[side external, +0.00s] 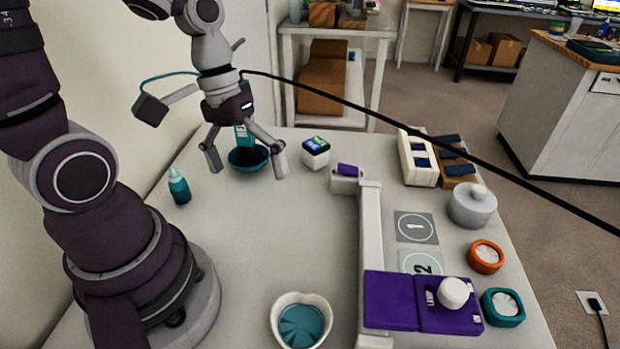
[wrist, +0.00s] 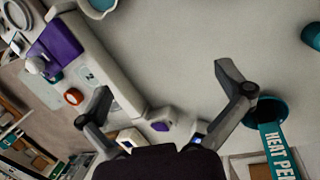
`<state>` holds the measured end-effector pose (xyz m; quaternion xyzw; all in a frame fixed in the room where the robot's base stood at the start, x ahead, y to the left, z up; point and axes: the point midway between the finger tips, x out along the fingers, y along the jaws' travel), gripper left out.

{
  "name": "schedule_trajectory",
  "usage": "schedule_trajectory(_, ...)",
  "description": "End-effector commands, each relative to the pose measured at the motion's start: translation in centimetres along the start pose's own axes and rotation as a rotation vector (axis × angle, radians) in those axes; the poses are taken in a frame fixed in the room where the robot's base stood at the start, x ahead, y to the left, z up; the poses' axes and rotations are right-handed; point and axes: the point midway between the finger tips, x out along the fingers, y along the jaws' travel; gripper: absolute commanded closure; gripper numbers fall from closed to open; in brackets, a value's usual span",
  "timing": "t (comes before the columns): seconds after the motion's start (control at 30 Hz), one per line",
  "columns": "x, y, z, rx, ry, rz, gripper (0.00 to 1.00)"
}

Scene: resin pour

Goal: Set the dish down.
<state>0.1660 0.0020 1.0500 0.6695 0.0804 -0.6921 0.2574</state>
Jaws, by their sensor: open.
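A white, pour-lipped dish (side external: 301,304) with teal contents stands on the near part of the table, well apart from my gripper. Part of it shows at the top edge of the wrist view (wrist: 103,5). My gripper (side external: 247,170) is open and empty above the far left of the table, its fingers spread wide; both fingers also show in the wrist view (wrist: 164,82). A dark teal cup (side external: 248,160) with a teal "HEAT PE…" piece (wrist: 281,155) stands behind the fingers. In the wrist view it lies beside the right finger, outside the jaws.
A teal bottle (side external: 179,187) stands at the left. A white rail carries a purple unit (side external: 392,300) near the front. Pads marked 1 (side external: 415,227) and 2 (side external: 421,263), a grey lidded pot (side external: 472,206), and orange (side external: 486,257) and teal (side external: 503,307) holders lie right. The middle left is clear.

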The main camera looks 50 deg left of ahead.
Motion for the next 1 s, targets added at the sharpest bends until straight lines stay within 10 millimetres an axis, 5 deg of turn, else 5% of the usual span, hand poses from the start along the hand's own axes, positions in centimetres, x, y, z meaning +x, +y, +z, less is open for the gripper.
schedule_trajectory(0.2, -5.5, 1.7, 0.5, 0.427, 0.39, -0.107, 0.0)
schedule_trajectory(0.37, -7.0, 1.8, 0.8, 0.532, 0.503, -0.128, 0.0)
schedule_trajectory(0.8, -7.0, 1.8, 0.8, 0.528, 0.501, -0.129, 0.0)
schedule_trajectory(1.0, -3.5, 2.7, -0.1, 0.29, 0.241, -0.085, 0.0)
